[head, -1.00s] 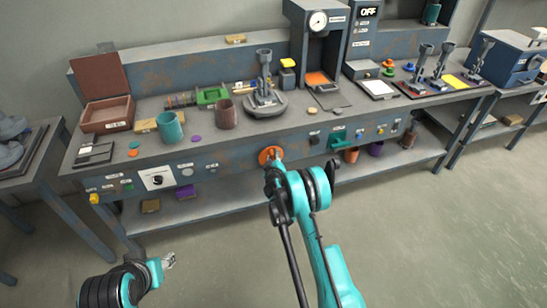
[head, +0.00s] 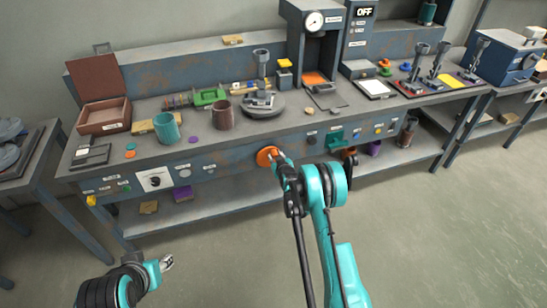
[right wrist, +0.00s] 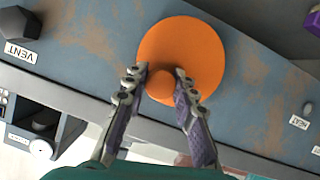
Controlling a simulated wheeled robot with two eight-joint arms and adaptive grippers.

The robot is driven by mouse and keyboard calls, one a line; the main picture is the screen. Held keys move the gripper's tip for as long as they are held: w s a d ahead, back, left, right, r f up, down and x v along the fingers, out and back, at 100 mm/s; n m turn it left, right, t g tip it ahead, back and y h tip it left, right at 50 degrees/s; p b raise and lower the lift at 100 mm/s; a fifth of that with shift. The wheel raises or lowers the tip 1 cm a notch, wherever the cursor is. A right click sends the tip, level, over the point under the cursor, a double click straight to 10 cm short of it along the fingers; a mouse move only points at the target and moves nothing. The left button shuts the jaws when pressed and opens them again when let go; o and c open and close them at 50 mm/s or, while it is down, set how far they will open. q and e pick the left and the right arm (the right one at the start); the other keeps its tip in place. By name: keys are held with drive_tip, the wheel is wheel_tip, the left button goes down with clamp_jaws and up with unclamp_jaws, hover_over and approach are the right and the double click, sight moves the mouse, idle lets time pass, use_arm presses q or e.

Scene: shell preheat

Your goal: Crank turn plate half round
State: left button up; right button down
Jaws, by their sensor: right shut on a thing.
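The orange crank disc (head: 263,156) is on the front panel of the bench, below the turn plate. In the right wrist view the crank disc (right wrist: 190,43) fills the upper middle, and its round orange knob (right wrist: 160,84) sits off the disc's centre, between my fingers. My right gripper (right wrist: 160,80) is shut on this knob; in the head view the right gripper (head: 279,158) partly covers the disc. The grey round turn plate (head: 273,112) lies on the bench top and carries a grey fixture with a post (head: 262,62). My left gripper (head: 167,262) hangs empty at lower left, away from the bench; its finger gap is unclear.
A brown cup (head: 224,116) and a teal cup (head: 167,129) stand left of the plate. A press with a round gauge (head: 315,22) stands behind it to the right. Small knobs and labels line the front panel. The floor before the bench is clear.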

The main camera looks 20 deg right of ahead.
drive_tip(key=shift+d+f+m+y, duration=0.35)
drive_tip(key=shift+f+m+y, duration=0.2)
drive_tip(key=shift+m+y, duration=0.55)
drive_tip(key=shift+d+f+m+y, duration=0.3)
drive_tip(key=shift+f+m+y, duration=0.35)
drive_tip(key=shift+m, duration=0.8)
drive_tip(key=shift+d+f+m+y, duration=0.35)
drive_tip(key=shift+f+m+y, duration=0.15)
drive_tip(key=shift+m+y, duration=0.6)
drive_tip(key=shift+m, duration=0.35)
drive_tip(key=c, duration=1.2)
unclamp_jaws()
drive_tip(key=shift+f, duration=0.1)
drive_tip(key=shift+s+t, duration=0.1)
drive_tip(key=shift+t, duration=0.2)
drive_tip(key=v, duration=1.1)
drive_tip(key=shift+s+r, duration=0.25)
drive_tip(key=shift+s, duration=0.15)
